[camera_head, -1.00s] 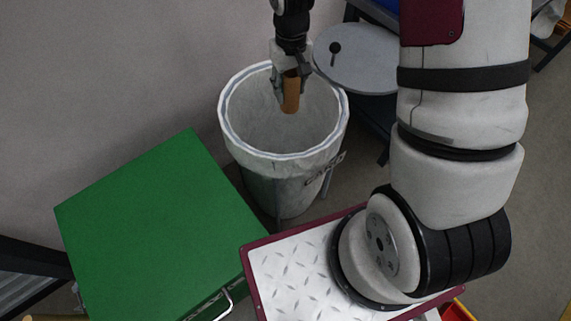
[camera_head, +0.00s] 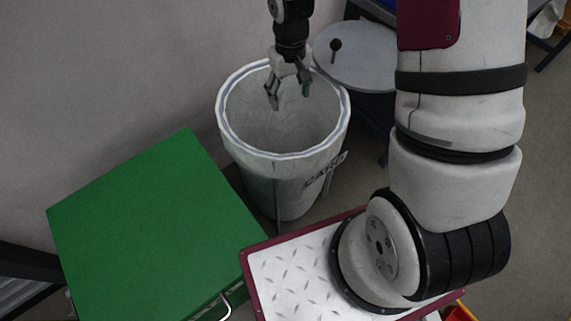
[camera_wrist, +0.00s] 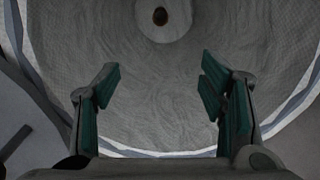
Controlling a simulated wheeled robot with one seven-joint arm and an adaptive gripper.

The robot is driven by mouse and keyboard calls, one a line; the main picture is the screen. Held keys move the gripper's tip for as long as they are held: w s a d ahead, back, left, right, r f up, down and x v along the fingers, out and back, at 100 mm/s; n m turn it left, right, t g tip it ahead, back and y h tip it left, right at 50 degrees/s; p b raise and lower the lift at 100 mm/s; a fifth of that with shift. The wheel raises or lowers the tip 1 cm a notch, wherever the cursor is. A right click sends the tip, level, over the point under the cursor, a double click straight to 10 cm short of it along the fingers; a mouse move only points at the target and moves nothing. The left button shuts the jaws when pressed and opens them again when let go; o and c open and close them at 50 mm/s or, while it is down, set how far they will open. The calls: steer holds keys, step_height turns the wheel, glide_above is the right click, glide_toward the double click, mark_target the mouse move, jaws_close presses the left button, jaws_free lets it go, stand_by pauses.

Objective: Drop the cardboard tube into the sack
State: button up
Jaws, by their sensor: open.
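The sack (camera_head: 264,184) is a pale, round, open-topped container with dark lettering on its side and a folded rim. My gripper (camera_head: 290,100) points down over the sack's mouth, with its fingers spread and nothing between them. In the wrist view my gripper (camera_wrist: 160,84) also shows open and empty, with the sack's inner wall (camera_wrist: 160,115) below. The cardboard tube (camera_wrist: 160,17) appears there as a small brown round end at the top, over the paler floor of the sack. The tube is hidden in the head view.
A green box (camera_head: 145,225) stands left of the sack. A round grey disc-topped stand (camera_head: 365,72) is just right of the sack's rim. A diamond-plate surface with a dark red edge (camera_head: 290,268) lies in front. A grey wall is behind.

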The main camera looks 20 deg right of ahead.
step_height(320, 180, up, 12)
stand_by(0.5)
stand_by(0.3)
